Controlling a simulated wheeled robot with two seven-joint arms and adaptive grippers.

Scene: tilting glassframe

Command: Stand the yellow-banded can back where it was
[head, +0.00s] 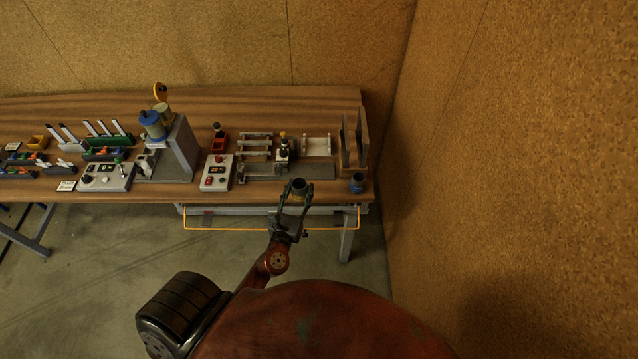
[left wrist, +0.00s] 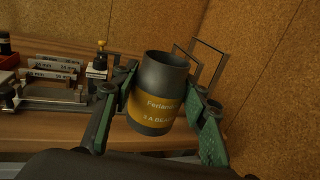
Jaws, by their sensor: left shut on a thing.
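The yellow-banded can (left wrist: 160,76) is a dark grey open-topped cylinder with a yellow label band bearing text. It shows large in the left wrist view, leaning slightly in the picture. My left gripper (head: 294,197) is shut on it, with a green-padded finger on each side. In the head view the can (head: 299,187) sits between the fingertips at the table's front edge. Whether its base touches anything is hidden. My right gripper is not in view.
A small dark blue cup (head: 357,183) stands at the table's front right corner. Upright frames (head: 354,143) stand behind it. A grey rack (head: 257,151) and a white control box (head: 217,173) are left of the can. An orange rail (head: 235,229) runs below the table edge.

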